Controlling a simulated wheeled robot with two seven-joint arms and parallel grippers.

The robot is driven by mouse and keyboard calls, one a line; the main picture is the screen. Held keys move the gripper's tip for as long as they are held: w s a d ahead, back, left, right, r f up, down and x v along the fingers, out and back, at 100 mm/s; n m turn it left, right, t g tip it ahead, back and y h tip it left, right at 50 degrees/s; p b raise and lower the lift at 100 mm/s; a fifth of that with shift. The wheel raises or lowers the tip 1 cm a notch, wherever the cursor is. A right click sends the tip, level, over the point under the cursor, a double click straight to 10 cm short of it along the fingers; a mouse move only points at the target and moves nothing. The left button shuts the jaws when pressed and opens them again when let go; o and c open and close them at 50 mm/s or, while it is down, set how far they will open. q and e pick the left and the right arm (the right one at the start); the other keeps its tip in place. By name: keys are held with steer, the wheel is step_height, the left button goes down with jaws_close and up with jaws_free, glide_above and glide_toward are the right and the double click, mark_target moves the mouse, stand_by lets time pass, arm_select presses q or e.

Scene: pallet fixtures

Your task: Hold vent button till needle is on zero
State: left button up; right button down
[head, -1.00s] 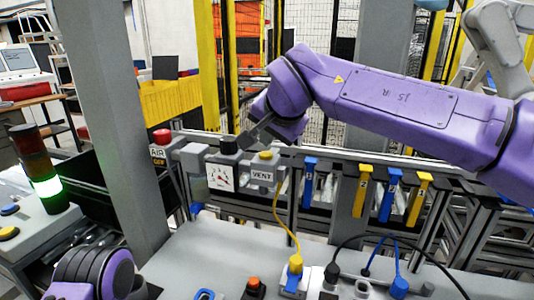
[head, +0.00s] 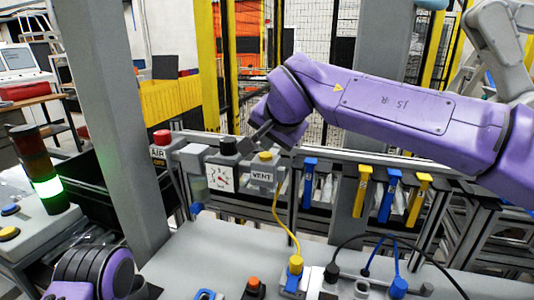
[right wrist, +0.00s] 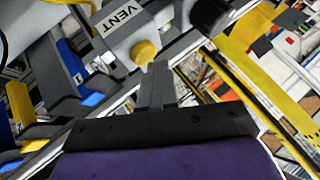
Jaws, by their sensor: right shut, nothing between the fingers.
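The yellow vent button (head: 265,155) sits on top of a grey box labelled VENT (head: 262,176). The button also shows in the right wrist view (right wrist: 144,52). To its left is a white gauge (head: 221,178); its needle is too small to read surely. My right gripper (head: 256,142) is shut and empty, its fingertips just above and beside the button. In the right wrist view the closed fingers (right wrist: 158,68) end close to the button; I cannot tell whether they touch it. My left arm shows at the lower left, its gripper out of view.
A dark knob (head: 228,145) stands above the gauge, close to my right fingers. A red AIR button (head: 162,137) is further left. A yellow cable (head: 277,212) hangs from the vent box. Blue and yellow handles (head: 391,195) line the rail at right.

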mark_target(269, 156)
steer(key=shift+f, duration=0.6)
stand_by(1.4)
stand_by(2.9)
steer(key=shift+r+p, duration=1)
steer(key=shift+p, duration=0.4)
step_height(269, 156, up, 5)
steer(key=p, duration=0.6)
steer(key=shift+r+p, duration=0.1)
steer(key=shift+p, duration=0.2)
